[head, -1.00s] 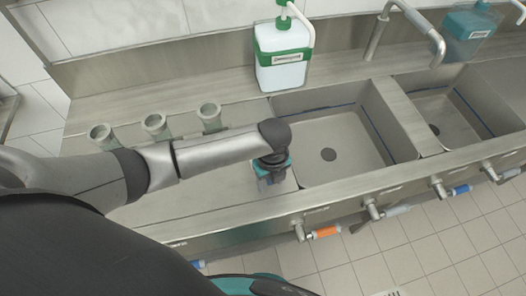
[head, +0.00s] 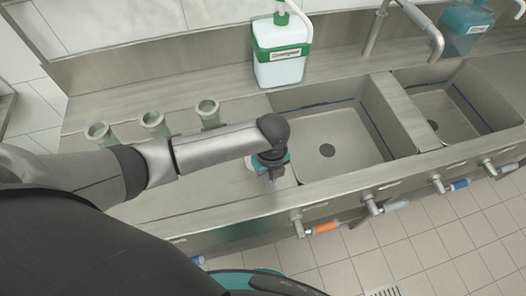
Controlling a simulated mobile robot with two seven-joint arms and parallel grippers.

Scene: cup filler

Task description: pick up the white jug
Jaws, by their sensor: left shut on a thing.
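My left gripper (head: 269,176) points down over the steel counter, just left of the larger sink basin. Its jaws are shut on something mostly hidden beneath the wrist. A small pale patch of the white jug (head: 251,163) shows at the gripper's left side; the arm and gripper cover the rest. I cannot tell whether the jug touches the counter. My right gripper is not in view.
Three grey-green cups (head: 152,120) stand in a row at the counter's back left. A white dispenser with a green collar (head: 280,62) stands behind the large basin (head: 335,125). A teal dispenser (head: 465,30) and taps are at the right.

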